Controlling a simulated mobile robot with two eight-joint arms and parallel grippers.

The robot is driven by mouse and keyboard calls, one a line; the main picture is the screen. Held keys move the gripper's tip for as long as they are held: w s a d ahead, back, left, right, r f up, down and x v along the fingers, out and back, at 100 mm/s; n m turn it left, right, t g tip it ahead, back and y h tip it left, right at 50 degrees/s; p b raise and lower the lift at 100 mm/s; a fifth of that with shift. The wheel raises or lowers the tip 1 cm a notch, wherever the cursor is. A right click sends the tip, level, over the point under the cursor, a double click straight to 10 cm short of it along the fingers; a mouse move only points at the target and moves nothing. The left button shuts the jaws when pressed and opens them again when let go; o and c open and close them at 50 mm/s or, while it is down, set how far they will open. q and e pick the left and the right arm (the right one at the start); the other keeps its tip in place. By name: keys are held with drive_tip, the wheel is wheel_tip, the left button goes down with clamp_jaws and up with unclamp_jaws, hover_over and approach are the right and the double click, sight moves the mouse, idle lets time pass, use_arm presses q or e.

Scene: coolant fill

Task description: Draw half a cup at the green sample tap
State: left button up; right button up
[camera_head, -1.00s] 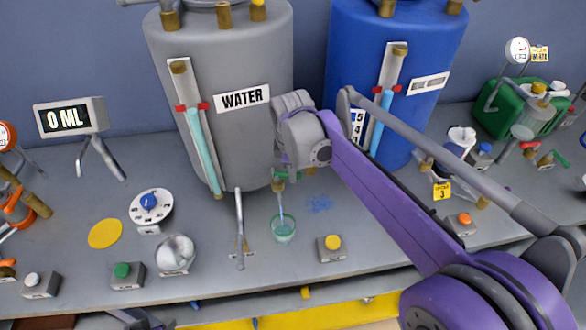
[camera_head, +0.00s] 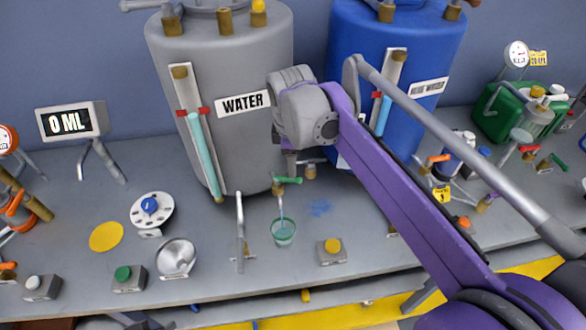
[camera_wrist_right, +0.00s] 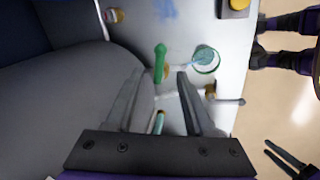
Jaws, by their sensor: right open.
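The green sample tap (camera_head: 288,180) sticks out low at the front of the grey WATER tank (camera_head: 222,140). Its green handle lies sideways. A thin bluish stream falls from its spout into a clear greenish cup (camera_head: 284,231) below, which holds some liquid; the exact level is hard to tell. My right gripper (camera_wrist_right: 158,75) is open and empty; the green handle shows just past its fingertips in the right wrist view, apart from them. My left gripper (camera_wrist_right: 267,148) seems to show small and dark beyond the table's front edge, its fingers apart.
A grey lever (camera_head: 240,230) stands left of the cup and a yellow button box (camera_head: 332,250) right of it.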

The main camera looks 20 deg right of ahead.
drive_tip(key=r, duration=0.4)
drive_tip(key=shift+s+a, duration=0.2)
drive_tip(key=shift+s, duration=0.15)
drive_tip(key=shift+f, duration=0.1)
drive_tip(key=s+a+f+m+t+y, duration=0.1)
drive_tip(key=s+a+f+m+t, duration=0.2)
drive_tip(key=s+f+m, duration=0.9)
drive_tip(key=s+f, duration=0.6)
drive_tip(key=s, duration=0.1)
drive_tip(key=shift+s+f+m, duration=0.15)
drive_tip(key=shift+f+m, duration=0.05)
drive_tip(key=shift+m, duration=0.1)
idle(0.9)
